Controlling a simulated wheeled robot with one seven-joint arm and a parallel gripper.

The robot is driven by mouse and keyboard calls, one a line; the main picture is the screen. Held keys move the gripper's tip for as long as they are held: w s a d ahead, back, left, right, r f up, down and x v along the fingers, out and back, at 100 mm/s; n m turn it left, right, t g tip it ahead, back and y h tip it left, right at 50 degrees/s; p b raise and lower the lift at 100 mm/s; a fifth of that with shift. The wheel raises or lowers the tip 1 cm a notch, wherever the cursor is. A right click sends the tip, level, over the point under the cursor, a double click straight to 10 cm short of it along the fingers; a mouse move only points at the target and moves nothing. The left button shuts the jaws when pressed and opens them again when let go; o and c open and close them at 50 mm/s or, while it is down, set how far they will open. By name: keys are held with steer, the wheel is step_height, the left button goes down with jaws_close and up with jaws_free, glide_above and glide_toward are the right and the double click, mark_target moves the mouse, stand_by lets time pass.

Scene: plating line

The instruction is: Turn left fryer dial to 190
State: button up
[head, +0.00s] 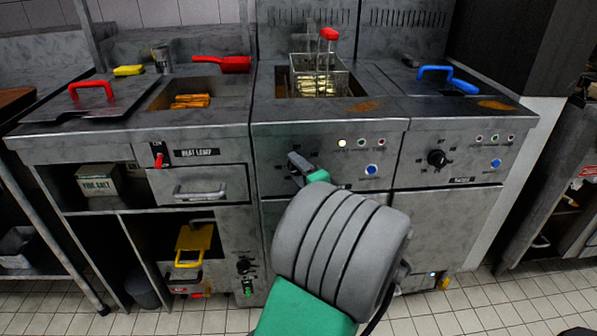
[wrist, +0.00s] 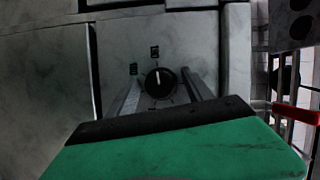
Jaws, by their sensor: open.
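The left fryer dial (wrist: 159,83) is a round black knob with a white pointer mark, pointing roughly up in the wrist view. Small dark labels (wrist: 154,51) sit around it, too small to read. My gripper (wrist: 161,95) is open, with one finger on each side of the dial; I cannot tell whether either touches it. In the head view my gripper (head: 302,163) is at the left fryer's front panel (head: 325,155) and mostly hides the dial.
The right fryer has its own black dial (head: 437,158). Beside the left dial are a lit yellowish lamp (head: 342,142) and a blue button (head: 372,169). A basket of fries (head: 318,82) sits in the left fryer. A red heat lamp switch (head: 158,160) is further left.

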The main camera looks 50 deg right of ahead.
steer(key=p+v, duration=0.1)
steer(key=v, duration=0.6)
steer(key=shift+s+a, duration=0.2)
steer(key=shift+s, duration=0.15)
